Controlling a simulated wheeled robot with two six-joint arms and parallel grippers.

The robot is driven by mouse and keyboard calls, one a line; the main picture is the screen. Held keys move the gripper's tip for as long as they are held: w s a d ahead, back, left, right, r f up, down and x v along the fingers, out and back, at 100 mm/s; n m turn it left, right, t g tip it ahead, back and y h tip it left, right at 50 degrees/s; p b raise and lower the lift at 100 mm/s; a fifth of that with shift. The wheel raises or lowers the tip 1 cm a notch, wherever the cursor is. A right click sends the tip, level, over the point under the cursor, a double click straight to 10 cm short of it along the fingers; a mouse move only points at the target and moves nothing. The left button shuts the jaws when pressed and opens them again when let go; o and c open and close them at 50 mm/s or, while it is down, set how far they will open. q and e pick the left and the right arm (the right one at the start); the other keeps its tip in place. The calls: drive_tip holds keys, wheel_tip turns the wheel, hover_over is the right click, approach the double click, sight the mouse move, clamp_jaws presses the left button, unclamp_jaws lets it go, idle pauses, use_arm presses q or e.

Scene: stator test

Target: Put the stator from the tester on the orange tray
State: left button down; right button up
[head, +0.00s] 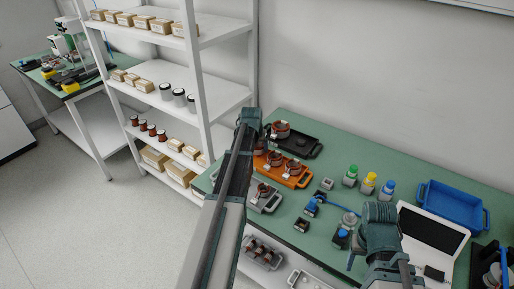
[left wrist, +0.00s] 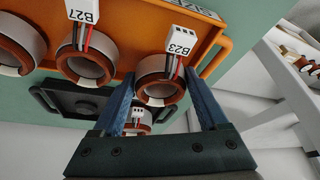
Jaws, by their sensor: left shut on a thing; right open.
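My left gripper (left wrist: 160,112) is shut on a copper-and-white stator labelled B23 (left wrist: 157,92), with one finger on each side of it. The stator overlaps the edge of the orange tray (left wrist: 142,22) in the left wrist view; I cannot tell whether it touches the tray. Two other stators, one labelled B27 (left wrist: 84,62), sit on the tray. In the head view my left gripper (head: 252,128) is at the far left end of the orange tray (head: 297,182), and the arm hides part of it. My right gripper (head: 364,250) is open over the front of the green bench; its fingertips are unclear.
A black tray (head: 312,147) holding a stator lies behind the orange tray. A grey tray (head: 270,206) lies in front. White shelving (head: 205,90) rises at left.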

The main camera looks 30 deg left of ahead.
use_arm(q)
drive_tip(key=shift+f+b, duration=0.5)
drive_tip(key=shift+f, duration=0.05)
use_arm(e)
drive_tip(key=shift+f, duration=0.55)
use_arm(q)
drive_tip(key=shift+c, duration=0.3)
unclamp_jaws()
drive_tip(key=shift+s, duration=0.1)
use_arm(e)
drive_tip(key=shift+s, duration=0.1)
use_arm(q)
drive_tip(key=shift+r, duration=0.1)
use_arm(e)
drive_tip(key=shift+r, duration=0.1)
use_arm(q)
drive_tip(key=shift+r+p, duration=2.45)
drive_tip(key=shift+p, duration=0.15)
use_arm(e)
drive_tip(key=shift+r, duration=2.45)
use_arm(q)
drive_tip(key=shift+o, duration=0.3)
